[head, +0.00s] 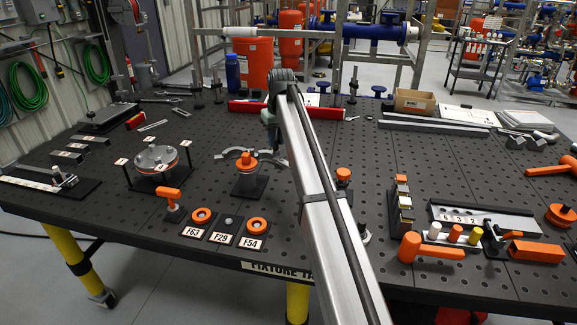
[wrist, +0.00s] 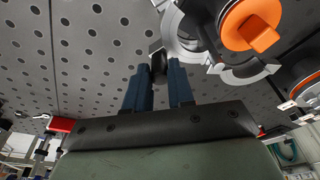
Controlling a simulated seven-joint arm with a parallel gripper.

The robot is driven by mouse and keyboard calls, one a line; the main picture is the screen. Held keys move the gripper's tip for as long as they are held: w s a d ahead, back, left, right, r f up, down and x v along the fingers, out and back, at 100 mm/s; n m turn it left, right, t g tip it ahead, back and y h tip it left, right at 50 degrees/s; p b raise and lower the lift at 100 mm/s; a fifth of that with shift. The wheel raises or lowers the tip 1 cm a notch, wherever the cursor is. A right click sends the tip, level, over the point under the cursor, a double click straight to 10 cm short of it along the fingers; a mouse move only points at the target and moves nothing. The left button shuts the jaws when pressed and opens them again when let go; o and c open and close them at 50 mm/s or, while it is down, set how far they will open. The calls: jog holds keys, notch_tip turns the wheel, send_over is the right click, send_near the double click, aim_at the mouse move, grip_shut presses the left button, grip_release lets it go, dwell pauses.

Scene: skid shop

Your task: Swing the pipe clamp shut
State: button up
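The pipe clamp (head: 247,160) stands on a small dark base on the fixture table, its grey jaws swung apart. In the wrist view, one curved grey jaw (wrist: 183,38) lies at the top centre and the other jaw (wrist: 243,76) lies to its right. An orange handle (wrist: 250,32) on a round fitting sits between them. My gripper (wrist: 158,70) has its two blue fingers on either side of the clamp's small black knob, which fills the gap between the tips. In the head view my own arm hides the fingers and part of the clamp.
A round flanged fixture (head: 157,158) stands to the left of the clamp. A red bar (head: 247,107) lies behind. Orange-handled tools (head: 428,249) and blocks fill the right side. Bare perforated table (head: 330,275) shows near the front.

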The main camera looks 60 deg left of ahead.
aim_at(273, 154)
jog(key=c, duration=0.3)
jog(key=shift+d, duration=0.1)
jog(key=shift+s+d, duration=0.45)
jog(key=shift+d, duration=0.25)
jog(key=shift+s, duration=0.1)
jog(key=shift+s+d, duration=0.45)
jog(key=shift+d, duration=0.1)
jog(key=shift+s, duration=0.2)
